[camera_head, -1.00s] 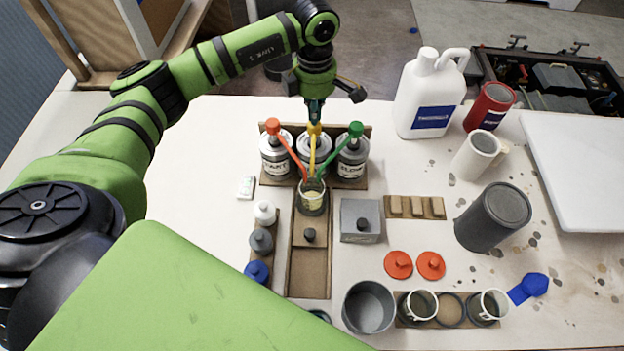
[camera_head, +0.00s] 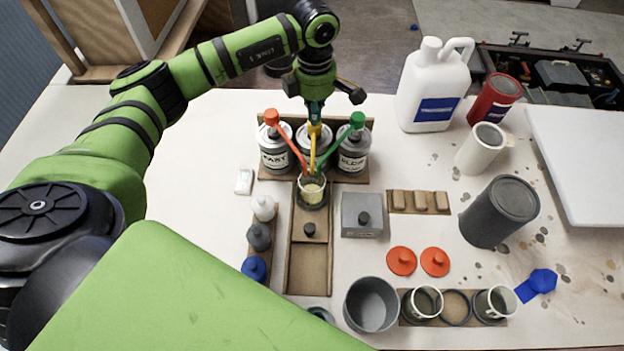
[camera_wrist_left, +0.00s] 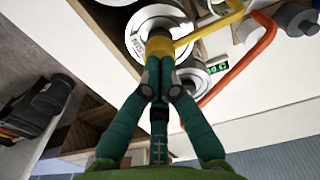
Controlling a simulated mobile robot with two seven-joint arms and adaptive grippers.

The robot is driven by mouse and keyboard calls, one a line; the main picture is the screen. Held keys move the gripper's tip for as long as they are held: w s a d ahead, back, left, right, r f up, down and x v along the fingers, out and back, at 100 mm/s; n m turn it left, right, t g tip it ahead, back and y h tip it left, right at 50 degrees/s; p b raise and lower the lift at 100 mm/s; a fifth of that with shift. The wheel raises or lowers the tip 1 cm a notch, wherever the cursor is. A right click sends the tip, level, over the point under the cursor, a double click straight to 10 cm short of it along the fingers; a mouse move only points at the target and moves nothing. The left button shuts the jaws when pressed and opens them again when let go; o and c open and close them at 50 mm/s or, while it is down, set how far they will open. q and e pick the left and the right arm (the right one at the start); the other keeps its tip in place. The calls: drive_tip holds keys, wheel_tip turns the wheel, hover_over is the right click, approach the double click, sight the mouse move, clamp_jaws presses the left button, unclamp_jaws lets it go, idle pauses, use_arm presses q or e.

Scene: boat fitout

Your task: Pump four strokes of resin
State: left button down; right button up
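Three pump cans stand side by side in a wooden rack at the back of the table. The left can (camera_head: 276,160) is labelled FAST and has a red pump (camera_head: 271,117). The right can (camera_head: 353,160) has a green pump (camera_head: 357,119). The middle can (camera_head: 304,138) has a yellow pump (camera_head: 314,131), set lower than the other two heads. A clear cup (camera_head: 312,190) with pale yellow content stands under the spouts. My left gripper (camera_head: 315,116) points down onto the yellow pump head; in the left wrist view its fingertips (camera_wrist_left: 162,77) are together against it. My right gripper is out of view.
A grey box (camera_head: 361,214) sits right of the cup tray (camera_head: 308,270). Small bottles (camera_head: 259,237) line its left. The left table area is clear.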

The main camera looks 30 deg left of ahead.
use_arm(q)
drive_tip(key=shift+r+p, duration=1.35)
drive_tip(key=shift+r, duration=0.95)
drive_tip(key=shift+f, duration=0.2)
drive_tip(key=shift+f+b, duration=2)
drive_tip(key=shift+f, duration=0.2)
drive_tip(key=shift+r+p, duration=1.35)
drive_tip(key=shift+r, duration=1.05)
